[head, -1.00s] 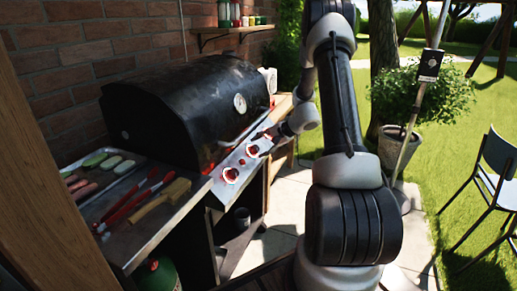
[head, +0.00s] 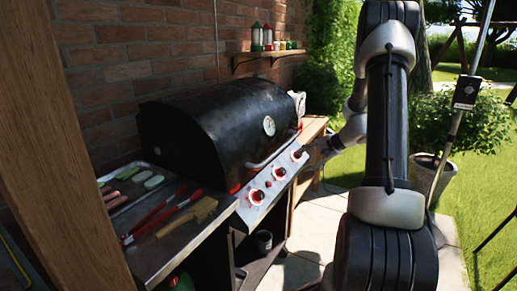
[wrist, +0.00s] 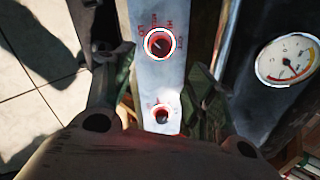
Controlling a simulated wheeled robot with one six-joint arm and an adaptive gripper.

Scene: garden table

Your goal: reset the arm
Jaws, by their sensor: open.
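My gripper (head: 314,150) is at the right end of the grill's front panel in the head view, partly hidden and small. In the wrist view my gripper (wrist: 151,62) is open, its fingers spread on either side of the pale control panel (wrist: 145,85). Nothing shows held between them. A red-ringed knob (wrist: 160,44) lies between the fingers, and another knob (wrist: 162,115) is nearer the palm. My arm rises at the right of the head view and bends over toward the grill.
The black grill (head: 205,125) has its lid closed and a gauge (head: 269,126) on it. Tongs (head: 165,213), a wooden-handled tool (head: 190,217) and a food tray (head: 122,190) lie on the left side shelf. A wooden post (head: 62,150) stands close at left. A potted bush (head: 430,175) stands behind my arm.

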